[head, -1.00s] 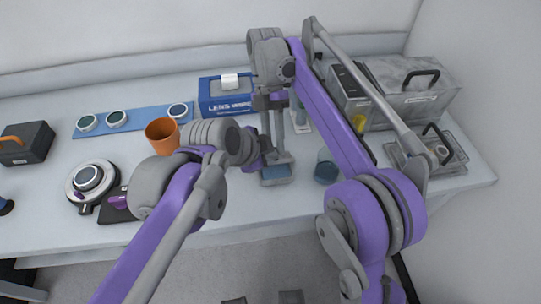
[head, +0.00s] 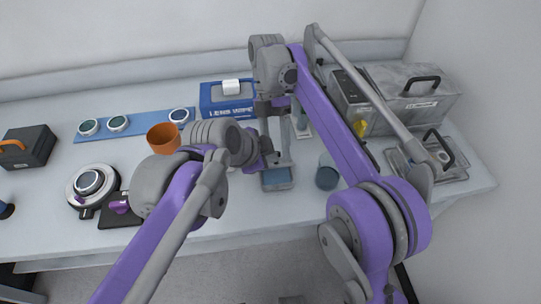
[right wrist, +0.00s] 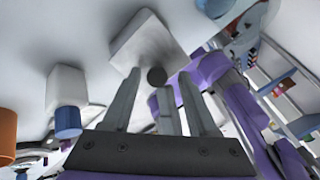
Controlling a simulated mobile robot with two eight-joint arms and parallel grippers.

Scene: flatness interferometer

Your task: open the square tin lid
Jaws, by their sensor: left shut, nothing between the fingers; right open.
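A small square tin (head: 277,179) with a grey rim and a blue-grey top stands near the front edge of the table in the head view. My right gripper (head: 286,158) points down just behind and above it; its open fingers (right wrist: 158,95) show in the right wrist view. My left gripper (head: 270,160) is shut and empty, close beside the right one at the tin's back left; its tips are partly hidden. In the right wrist view a pale square piece with a dark round spot (right wrist: 157,76) lies beyond the fingers; I cannot tell whether it is the lid.
An orange cup (head: 163,138) and a lens wipe box (head: 228,104) stand left and behind.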

